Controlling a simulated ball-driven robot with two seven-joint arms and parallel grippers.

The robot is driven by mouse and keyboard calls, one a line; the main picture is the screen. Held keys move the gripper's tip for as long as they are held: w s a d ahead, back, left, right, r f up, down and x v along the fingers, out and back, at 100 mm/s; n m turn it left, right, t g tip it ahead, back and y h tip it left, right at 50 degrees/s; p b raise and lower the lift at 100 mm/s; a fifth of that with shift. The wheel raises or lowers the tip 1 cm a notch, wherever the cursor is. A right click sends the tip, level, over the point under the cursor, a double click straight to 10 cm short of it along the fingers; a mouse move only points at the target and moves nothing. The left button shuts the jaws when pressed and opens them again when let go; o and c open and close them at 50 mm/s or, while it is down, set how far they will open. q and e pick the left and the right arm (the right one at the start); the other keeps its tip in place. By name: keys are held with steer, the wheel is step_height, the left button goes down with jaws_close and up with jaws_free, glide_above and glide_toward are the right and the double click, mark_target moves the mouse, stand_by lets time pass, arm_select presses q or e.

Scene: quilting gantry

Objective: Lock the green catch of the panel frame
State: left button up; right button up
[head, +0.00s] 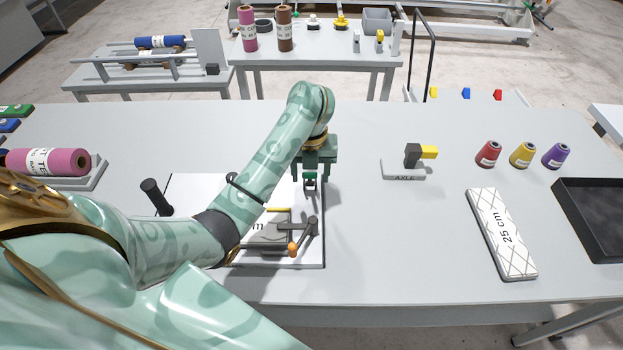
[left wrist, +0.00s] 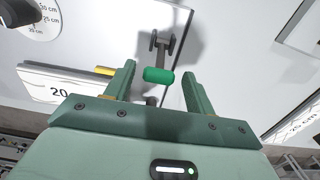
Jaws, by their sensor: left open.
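The green catch shows in the left wrist view as a green cylindrical grip (left wrist: 158,75) on a dark lever. My left gripper (left wrist: 158,70) is open, with one finger on each side of the green grip and visible gaps between. In the head view my left gripper (head: 311,178) points down over the right edge of the white panel (head: 188,184), where part of the dark catch (head: 310,186) shows below it. An orange-tipped lever (head: 293,248) sits nearer on the same panel. My left forearm hides the panel's middle. My right gripper is not in view.
To the right are the axle stand (head: 404,172), several thread cones (head: 522,155), a 25 cm ruler block (head: 503,235) and a dark tray (head: 567,200).

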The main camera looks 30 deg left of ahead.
arm_select(q)
steer(key=shift+f, duration=0.3)
steer(key=shift+a, duration=0.15)
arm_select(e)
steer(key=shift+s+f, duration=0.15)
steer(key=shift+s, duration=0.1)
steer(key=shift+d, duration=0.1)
